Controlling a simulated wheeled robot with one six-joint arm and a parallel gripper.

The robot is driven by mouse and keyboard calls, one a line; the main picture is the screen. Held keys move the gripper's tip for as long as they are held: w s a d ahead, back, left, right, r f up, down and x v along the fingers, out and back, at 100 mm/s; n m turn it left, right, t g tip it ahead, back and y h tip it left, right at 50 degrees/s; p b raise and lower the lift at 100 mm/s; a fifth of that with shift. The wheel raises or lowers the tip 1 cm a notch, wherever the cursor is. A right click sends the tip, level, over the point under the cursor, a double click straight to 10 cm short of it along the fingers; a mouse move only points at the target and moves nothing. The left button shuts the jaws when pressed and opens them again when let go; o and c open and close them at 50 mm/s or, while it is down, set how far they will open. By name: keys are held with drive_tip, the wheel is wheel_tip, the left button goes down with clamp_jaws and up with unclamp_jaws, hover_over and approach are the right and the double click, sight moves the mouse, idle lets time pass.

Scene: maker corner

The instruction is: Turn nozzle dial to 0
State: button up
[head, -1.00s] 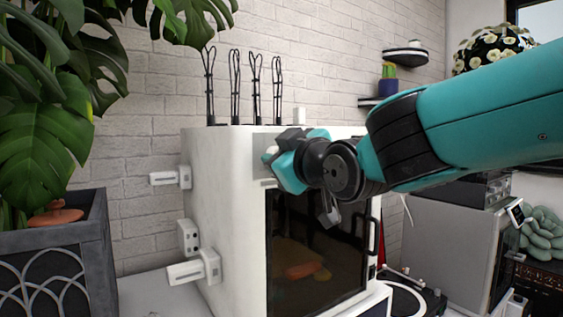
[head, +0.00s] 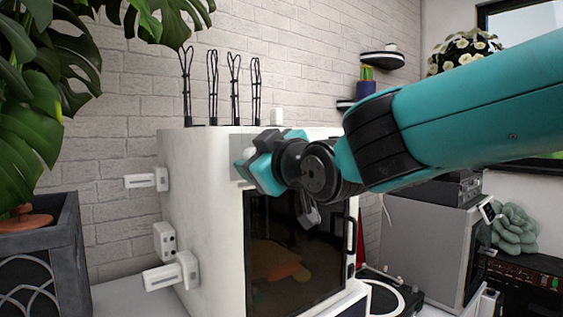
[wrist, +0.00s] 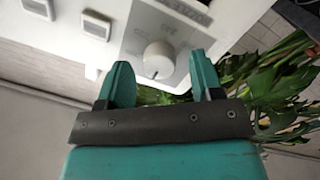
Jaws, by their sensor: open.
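My gripper (wrist: 160,70) is open, with one teal finger on each side of the dial's lower part. I cannot tell whether the fingers touch it. In the head view my gripper (head: 259,163) is at the upper front of the white printer cabinet (head: 200,205) and hides most of the panel there.
Several square buttons (wrist: 97,24) are beside the dial. White spool holders (head: 146,180) stick out from the cabinet's left side. The dark door (head: 285,255) is below my gripper. A potted plant (head: 40,240) stands at the left, and a grey machine (head: 425,240) at the right.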

drive_tip(key=p+v, duration=0.6)
drive_tip(key=v, duration=1.1)
drive_tip(key=shift+p, duration=0.35)
drive_tip(key=shift+w+f, duration=0.1)
drive_tip(key=shift+f, duration=0.1)
drive_tip(key=s+d+f+m+g+h+p, duration=0.2)
drive_tip(key=d+f+m+g+h+p, duration=0.15)
drive_tip(key=f+g, duration=0.4)
drive_tip(key=s+d+f+m+g+h+p, duration=0.1)
drive_tip(key=s+d+f+m+g, duration=0.1)
drive_tip(key=s+g, duration=0.6)
drive_tip(key=s+d+f, duration=0.1)
drive_tip(key=s, duration=0.2)
drive_tip(key=shift+f, duration=0.15)
